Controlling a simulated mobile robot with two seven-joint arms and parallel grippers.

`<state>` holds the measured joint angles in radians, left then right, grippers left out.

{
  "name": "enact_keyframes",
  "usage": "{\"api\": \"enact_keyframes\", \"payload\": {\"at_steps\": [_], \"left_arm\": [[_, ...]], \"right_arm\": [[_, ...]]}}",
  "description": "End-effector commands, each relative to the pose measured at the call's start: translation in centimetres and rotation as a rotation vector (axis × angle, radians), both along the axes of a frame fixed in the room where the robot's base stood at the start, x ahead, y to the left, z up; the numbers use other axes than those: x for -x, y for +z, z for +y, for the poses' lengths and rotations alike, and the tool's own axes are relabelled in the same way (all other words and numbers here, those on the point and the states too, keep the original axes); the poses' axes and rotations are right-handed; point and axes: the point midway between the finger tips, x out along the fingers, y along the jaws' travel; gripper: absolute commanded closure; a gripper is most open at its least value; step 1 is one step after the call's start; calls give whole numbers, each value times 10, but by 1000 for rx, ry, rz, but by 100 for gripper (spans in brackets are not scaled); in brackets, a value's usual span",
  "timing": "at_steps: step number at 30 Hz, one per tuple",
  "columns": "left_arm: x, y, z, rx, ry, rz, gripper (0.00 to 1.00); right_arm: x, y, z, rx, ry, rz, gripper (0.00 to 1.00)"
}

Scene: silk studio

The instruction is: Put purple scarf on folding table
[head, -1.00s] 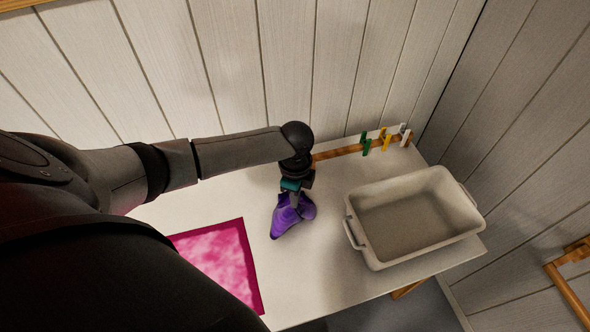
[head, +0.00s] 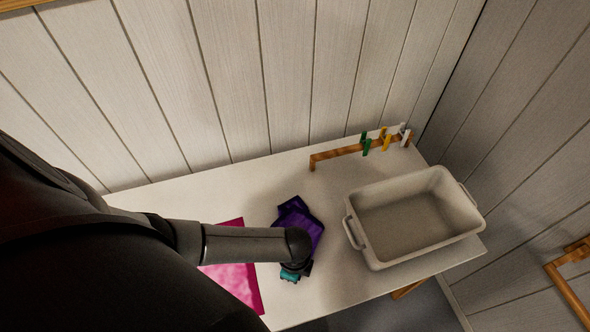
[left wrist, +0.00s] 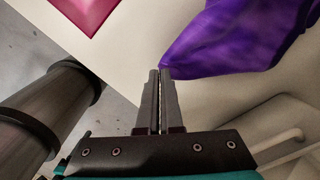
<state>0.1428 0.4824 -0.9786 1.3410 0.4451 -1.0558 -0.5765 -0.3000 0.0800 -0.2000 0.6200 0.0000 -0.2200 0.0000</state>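The purple scarf (head: 303,222) lies loosely folded on the white table (head: 335,290), left of the grey tub. It fills the top right of the left wrist view (left wrist: 240,35) and narrows to a corner at my fingertips. My left gripper (head: 293,272) is over the table's front part, at the scarf's near end; my forearm hides part of that end. In the left wrist view its fingers (left wrist: 161,72) are nearly together, with the scarf's corner at their tips. My right gripper is out of view.
A grey tub (head: 410,215) with handles stands on the table's right part. A pink framed cloth (head: 232,280) lies left of the scarf, partly under my arm. A wooden rail (head: 345,152) with coloured clips stands at the back edge. The table's back left is clear.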

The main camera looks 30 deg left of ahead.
Motion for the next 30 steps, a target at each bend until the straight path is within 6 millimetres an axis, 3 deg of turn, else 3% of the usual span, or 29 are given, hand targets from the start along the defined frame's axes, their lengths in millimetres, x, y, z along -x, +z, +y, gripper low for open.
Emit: {"api": "enact_keyframes", "payload": {"at_steps": [9,21,30], "left_arm": [[29,-31,-18,-1,0,1,100],[34,-36,-21,0,0,0,100],[33,-35,-20,0,0,0,66]], "right_arm": [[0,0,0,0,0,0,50],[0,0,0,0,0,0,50],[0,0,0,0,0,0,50]]}}
